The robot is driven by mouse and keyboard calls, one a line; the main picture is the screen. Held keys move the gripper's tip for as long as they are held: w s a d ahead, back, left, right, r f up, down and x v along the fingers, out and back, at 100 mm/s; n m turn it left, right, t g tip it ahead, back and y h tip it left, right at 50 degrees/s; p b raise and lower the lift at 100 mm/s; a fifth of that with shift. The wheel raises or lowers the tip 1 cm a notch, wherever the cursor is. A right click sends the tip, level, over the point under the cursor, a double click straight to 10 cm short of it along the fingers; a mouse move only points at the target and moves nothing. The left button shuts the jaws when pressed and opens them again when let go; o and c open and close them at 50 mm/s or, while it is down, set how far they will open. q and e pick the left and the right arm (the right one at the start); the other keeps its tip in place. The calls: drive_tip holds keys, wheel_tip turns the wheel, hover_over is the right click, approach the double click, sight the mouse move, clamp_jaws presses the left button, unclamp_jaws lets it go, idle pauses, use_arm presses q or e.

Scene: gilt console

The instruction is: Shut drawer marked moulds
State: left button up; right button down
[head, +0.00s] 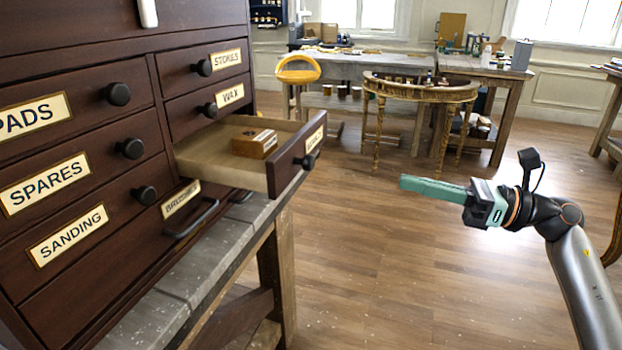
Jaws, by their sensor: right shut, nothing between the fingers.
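A drawer (285,174) stands pulled out of the dark wooden cabinet (130,72), below the drawer marked Wax. Its front has a round dark knob and a pale label (315,139), seen too steeply for me to read surely. A small brown wooden box (254,142) with a label sits inside the drawer. My right gripper (404,183) is shut and empty, to the right of the drawer front and apart from it, with its green fingers pointing left. My left gripper is not in view.
Other drawers, such as Spares (45,184), Sanding and Stokes, are shut. A grey bench (185,293) bears the cabinet. A gilt curved console (420,90) and workbenches stand at the back. The floor between drawer and gripper is clear.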

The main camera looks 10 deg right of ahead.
sight(234, 162)
drive_tip(key=shift+n+g, duration=0.3)
drive_tip(key=shift+n, duration=0.4)
drive_tip(key=p+x, duration=0.3)
drive_tip(key=x, duration=1)
drive_tip(key=shift+w+d, duration=0.2)
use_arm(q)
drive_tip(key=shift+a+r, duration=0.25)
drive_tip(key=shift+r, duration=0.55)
use_arm(e)
drive_tip(key=shift+w+a+f, duration=0.1)
drive_tip(key=shift+w+a, duration=0.15)
drive_tip(key=shift+a, duration=0.2)
drive_tip(key=shift+w+a, duration=0.35)
drive_tip(key=shift+a, duration=0.2)
drive_tip(key=x, duration=1)
drive_tip(key=f+x, duration=0.1)
drive_tip(key=x, duration=0.5)
drive_tip(key=shift+w+d+f+b, duration=0.1)
drive_tip(key=shift+w+f+b, duration=0.05)
drive_tip(key=shift+w+b, duration=0.25)
drive_tip(key=shift+w+a, duration=0.25)
drive_tip(key=shift+a, duration=0.05)
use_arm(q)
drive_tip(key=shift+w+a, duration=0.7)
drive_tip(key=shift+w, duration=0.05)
use_arm(e)
drive_tip(key=shift+a+r, duration=0.1)
drive_tip(key=shift+r, duration=0.15)
